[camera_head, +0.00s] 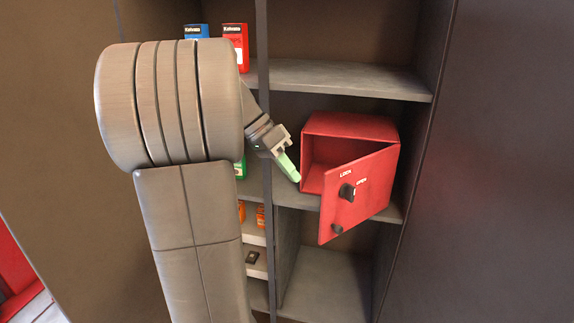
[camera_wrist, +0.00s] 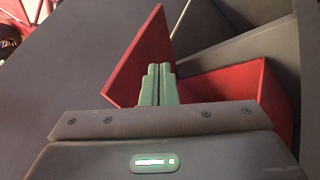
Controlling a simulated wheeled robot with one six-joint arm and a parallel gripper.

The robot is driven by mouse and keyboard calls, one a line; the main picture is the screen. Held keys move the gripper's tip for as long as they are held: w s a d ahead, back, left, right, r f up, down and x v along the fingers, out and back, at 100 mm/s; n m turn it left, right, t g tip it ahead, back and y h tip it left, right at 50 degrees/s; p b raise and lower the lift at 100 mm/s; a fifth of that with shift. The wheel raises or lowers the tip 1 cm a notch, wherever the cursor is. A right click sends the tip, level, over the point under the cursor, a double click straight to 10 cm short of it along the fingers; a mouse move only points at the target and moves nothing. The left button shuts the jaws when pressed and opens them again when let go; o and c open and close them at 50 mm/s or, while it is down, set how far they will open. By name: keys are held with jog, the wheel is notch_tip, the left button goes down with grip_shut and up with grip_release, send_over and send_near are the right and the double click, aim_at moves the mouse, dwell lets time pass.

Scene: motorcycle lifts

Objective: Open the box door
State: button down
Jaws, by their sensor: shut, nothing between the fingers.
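The red box (camera_head: 345,125) sits on a shelf of the grey cabinet. Its door (camera_head: 365,190) stands partly open, swung out toward the front, with a gap on its left side. The door carries a black knob (camera_head: 347,192) with LOCK and OPEN marks and a smaller black knob (camera_head: 337,229) below. My gripper (camera_head: 296,177) has green fingers, shut and empty, at the left edge of the box's opening. In the wrist view the shut fingers (camera_wrist: 159,84) are beside the inner side of the door (camera_wrist: 146,58), with the box (camera_wrist: 235,82) to the right. Contact with the door is unclear.
A cabinet upright (camera_head: 264,110) stands just left of the box. An upper shelf (camera_head: 345,78) lies above it. Blue (camera_head: 197,31) and red (camera_head: 236,40) packages stand at upper left. The compartment below the box looks empty.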

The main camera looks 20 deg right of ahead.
aim_at(323, 206)
jog(key=s+d+f, duration=0.4)
jog(key=s+f, duration=0.1)
jog(key=shift+s+d+p, duration=0.2)
jog(key=shift+d+p, duration=0.15)
jog(key=shift+p, duration=0.05)
jog(key=s+d+n+t+h+b, duration=0.1)
jog(key=s+d+n+t+b, duration=0.2)
jog(key=s+d, duration=0.7)
jog(key=shift+s+n+b, duration=0.85)
jog(key=shift+s+n, duration=0.05)
jog(key=shift+s, duration=1.15)
